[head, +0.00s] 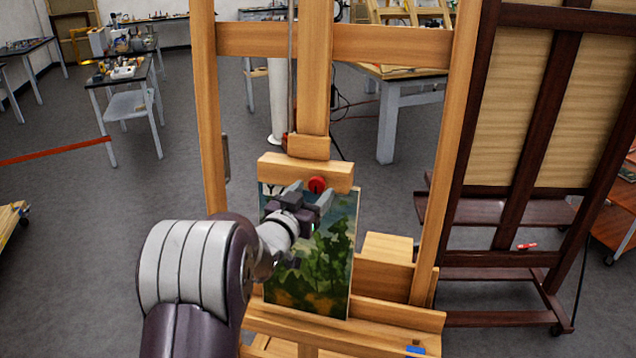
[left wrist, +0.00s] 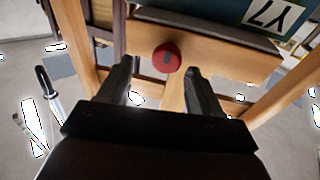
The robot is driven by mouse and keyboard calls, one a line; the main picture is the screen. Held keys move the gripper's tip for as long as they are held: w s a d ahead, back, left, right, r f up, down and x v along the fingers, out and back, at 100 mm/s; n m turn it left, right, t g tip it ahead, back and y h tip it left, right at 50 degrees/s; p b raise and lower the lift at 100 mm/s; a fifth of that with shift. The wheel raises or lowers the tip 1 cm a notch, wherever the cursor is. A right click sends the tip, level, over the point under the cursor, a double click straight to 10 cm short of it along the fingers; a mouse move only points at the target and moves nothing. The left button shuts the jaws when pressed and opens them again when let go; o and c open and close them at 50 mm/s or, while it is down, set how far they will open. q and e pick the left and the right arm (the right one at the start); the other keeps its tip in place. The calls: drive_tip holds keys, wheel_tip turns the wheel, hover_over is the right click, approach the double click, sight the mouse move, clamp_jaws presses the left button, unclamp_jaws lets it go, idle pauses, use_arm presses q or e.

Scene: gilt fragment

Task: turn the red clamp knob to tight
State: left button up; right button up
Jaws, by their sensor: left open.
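The red clamp knob (head: 317,184) is a small round knob on the front of the wooden clamp block (head: 290,170) of the easel. It also shows in the left wrist view (left wrist: 167,58), with a dark mark on its face. My left gripper (head: 309,192) is open just in front of the knob. In the left wrist view its two fingers (left wrist: 155,75) point toward the knob, one on each side and apart from it. A painting (head: 318,262) of green foliage stands under the clamp block, partly hidden by my left arm. My right gripper is not in view.
The light wooden easel (head: 206,120) has uprights on both sides of the knob. A dark easel (head: 487,120) stands at the right. Work tables (head: 128,78) stand at the back left. A small blue object (head: 415,349) lies on the front ledge. Floor at left is mostly clear.

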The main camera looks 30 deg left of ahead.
sight(315, 186)
use_arm(q)
drive_tip(key=shift+w+a+p, duration=0.15)
drive_tip(key=shift+w+a, duration=0.05)
drive_tip(key=shift+w, duration=0.4)
drive_tip(key=shift+w+a+p, duration=0.15)
drive_tip(key=shift+w+a, duration=0.05)
drive_tip(key=shift+w, duration=0.35)
drive_tip(key=shift+w+a+f, duration=0.15)
drive_tip(key=shift+w+a, duration=0.15)
drive_tip(key=shift+a, duration=0.05)
drive_tip(key=shift+d, duration=0.35)
drive_tip(key=c, duration=0.3)
drive_tip(key=shift+a, duration=0.15)
drive_tip(key=c, duration=0.7)
drive_tip(key=shift+c, duration=0.2)
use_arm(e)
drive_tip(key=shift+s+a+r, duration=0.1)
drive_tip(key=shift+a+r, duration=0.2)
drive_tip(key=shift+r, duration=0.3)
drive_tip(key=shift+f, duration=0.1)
